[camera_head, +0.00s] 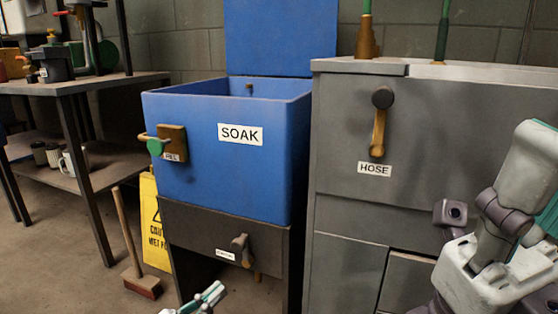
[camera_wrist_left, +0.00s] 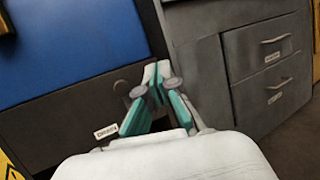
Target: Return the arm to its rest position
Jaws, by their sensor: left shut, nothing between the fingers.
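My left gripper (camera_head: 218,290) shows at the bottom edge of the head view, in front of the dark stand under the blue tub (camera_head: 200,125). Only its fingertip end shows there. In the left wrist view the fingers of my left gripper (camera_wrist_left: 156,78) are shut with nothing between them. They point toward the dark panel below the tub, near the corner of the grey cabinet. My right arm (camera_head: 500,240) is folded at the right of the head view, in front of the grey cabinet. I cannot see its fingers.
The tub is labelled SOAK and has a side lever (camera_head: 172,142). A drain knob (camera_head: 242,247) sits below it. The grey cabinet (camera_head: 345,130) carries a HOSE handle (camera_head: 378,125). A brush (camera_head: 140,283) and yellow sign (camera_head: 152,220) stand left, by a table (camera_head: 85,85).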

